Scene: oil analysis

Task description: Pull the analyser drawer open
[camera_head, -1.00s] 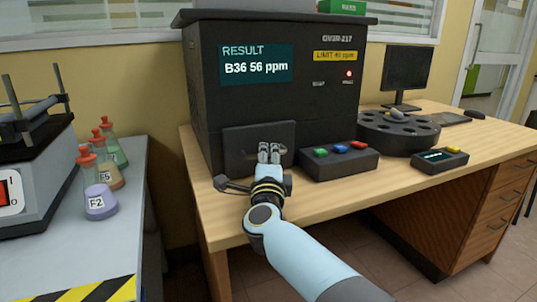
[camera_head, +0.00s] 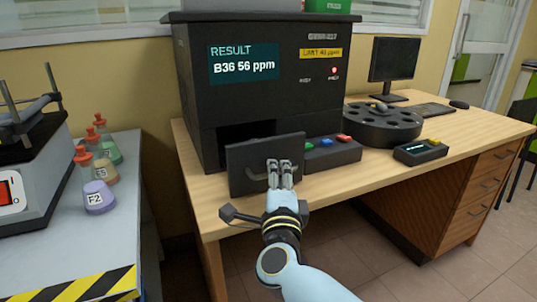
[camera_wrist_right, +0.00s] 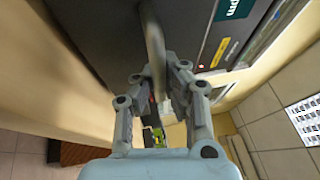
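The analyser (camera_head: 290,108) is a large black box on the wooden desk, with a screen reading "RESULT B36 56 ppm". Its drawer (camera_head: 238,160) stands out from the lower front, with a dark gap above and behind the front panel. The inside of the drawer is hidden by that panel. My right gripper (camera_head: 279,164) is at the panel's bar handle (camera_head: 256,177). In the right wrist view the handle (camera_wrist_right: 152,38) runs between the fingers of my right gripper (camera_wrist_right: 160,73), which are closed about it. My left gripper is not in view.
A button box (camera_head: 333,152) stands just right of the drawer. Labelled flasks (camera_head: 97,197) stand on the grey bench at left. Floor lies open before the desk.

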